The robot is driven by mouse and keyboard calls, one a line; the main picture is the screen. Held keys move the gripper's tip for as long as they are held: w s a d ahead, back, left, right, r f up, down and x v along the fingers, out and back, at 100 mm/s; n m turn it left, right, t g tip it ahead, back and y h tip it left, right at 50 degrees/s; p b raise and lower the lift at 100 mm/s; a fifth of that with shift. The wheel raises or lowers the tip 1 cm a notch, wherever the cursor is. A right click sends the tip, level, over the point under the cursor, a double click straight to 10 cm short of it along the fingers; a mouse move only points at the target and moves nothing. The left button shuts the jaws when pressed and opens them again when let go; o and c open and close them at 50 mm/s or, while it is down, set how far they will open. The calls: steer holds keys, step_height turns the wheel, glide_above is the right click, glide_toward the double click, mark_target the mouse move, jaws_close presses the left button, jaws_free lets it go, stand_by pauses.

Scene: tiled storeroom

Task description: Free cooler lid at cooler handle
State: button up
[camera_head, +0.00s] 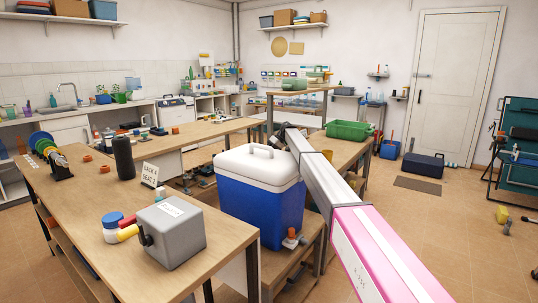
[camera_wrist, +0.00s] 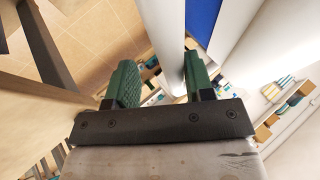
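The cooler (camera_head: 262,207) has a blue body and a white lid (camera_head: 240,166) with a raised handle (camera_head: 263,151) on top. It stands upright on a low wooden bench, and the lid sits down on the body. My arm passes along the cooler's right side, with its dark end by the lid's far right edge. In the wrist view, my gripper (camera_wrist: 160,82) has two green fingers spread apart. A smooth white part (camera_wrist: 168,40) runs between them, beside the cooler's blue wall (camera_wrist: 203,18). A gap shows at the left finger; contact at the right cannot be told.
A wooden table (camera_head: 90,215) at left holds a grey box (camera_head: 171,235), a jar (camera_head: 114,228) and a black cylinder (camera_head: 123,158). A green crate (camera_head: 348,130) is on the bench behind my arm. Tiled floor (camera_head: 440,225) is open at right.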

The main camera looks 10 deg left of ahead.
steer(key=shift+w+r, duration=0.15)
stand_by(0.3)
steer(key=v, duration=1)
steer(key=shift+d+r, duration=0.25)
